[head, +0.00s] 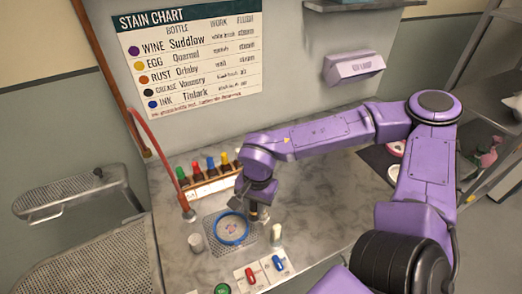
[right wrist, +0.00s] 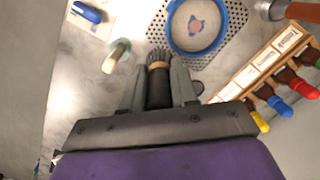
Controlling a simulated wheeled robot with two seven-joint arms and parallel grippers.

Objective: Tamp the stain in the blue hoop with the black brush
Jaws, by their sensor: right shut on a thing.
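The blue hoop (head: 231,228) lies on a perforated metal plate (head: 213,216) on the marble counter. Inside it is cloth with a small brownish and bluish stain (right wrist: 195,24). The hoop (right wrist: 174,42) also shows at the top of the right wrist view. My right gripper (head: 259,206) is at the right side of the hoop. It is shut on the black brush (right wrist: 158,88), which has a tan band and dark bristles. The bristles point toward the hoop's side in the right wrist view and are not over the stain. My left gripper is not in view.
A rack (head: 210,187) of several coloured-top bottles stands behind the hoop. A pale-handled tool (head: 277,233) stands to the right, a white cup (head: 196,243) to the left. Red (head: 250,275) and blue (head: 278,263) items lie in front. A red hose (head: 166,160) ends behind the cup.

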